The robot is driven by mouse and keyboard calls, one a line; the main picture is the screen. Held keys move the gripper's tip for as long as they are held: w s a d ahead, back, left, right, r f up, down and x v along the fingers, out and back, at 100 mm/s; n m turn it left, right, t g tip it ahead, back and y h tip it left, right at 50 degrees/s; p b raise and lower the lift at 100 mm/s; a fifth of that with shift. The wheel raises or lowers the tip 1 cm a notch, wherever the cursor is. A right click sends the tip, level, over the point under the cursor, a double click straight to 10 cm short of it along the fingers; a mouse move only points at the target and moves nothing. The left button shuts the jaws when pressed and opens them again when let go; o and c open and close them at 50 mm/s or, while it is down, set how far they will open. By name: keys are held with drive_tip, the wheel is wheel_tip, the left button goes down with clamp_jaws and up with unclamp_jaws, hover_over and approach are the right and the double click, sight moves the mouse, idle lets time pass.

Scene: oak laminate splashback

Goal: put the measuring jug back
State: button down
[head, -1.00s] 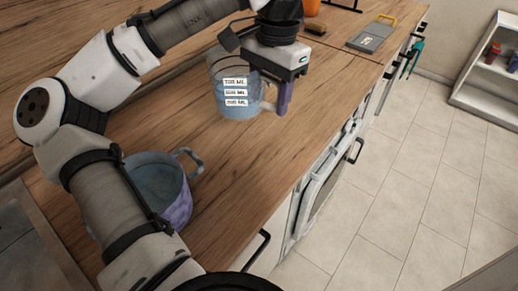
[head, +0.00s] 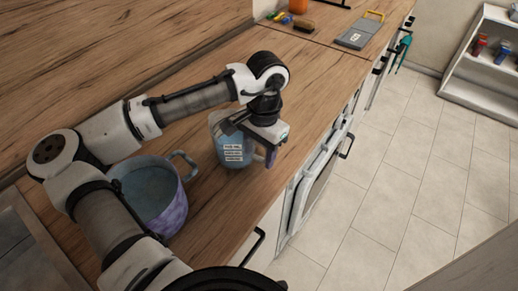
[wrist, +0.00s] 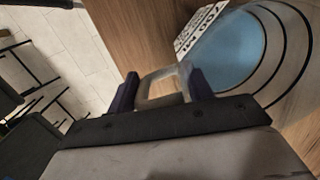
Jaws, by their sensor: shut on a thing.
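The measuring jug (head: 230,146) is clear with blue-tinted contents or walls and a white label with lines of print. It is upright over the wooden worktop, right of the pot; I cannot tell whether its base touches the wood. My gripper (head: 270,155) is shut on the jug's handle, at the jug's right side. In the wrist view the jug (wrist: 232,52) shows from above with dark rings around it, and the purple fingers of my gripper (wrist: 162,88) stand on both sides of the pale handle (wrist: 160,75).
A blue and purple pot (head: 172,212) with a handle stands close to the jug's left. An oven (head: 318,175) is below the front edge.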

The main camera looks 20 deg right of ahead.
drive_tip(key=shift+f, duration=0.15)
drive_tip(key=c, duration=0.6)
unclamp_jaws()
wheel_tip(320, 180, up, 12)
drive_tip(key=d+b, duration=0.1)
drive_tip(key=b, duration=0.1)
drive_tip(key=shift+w, duration=0.25)
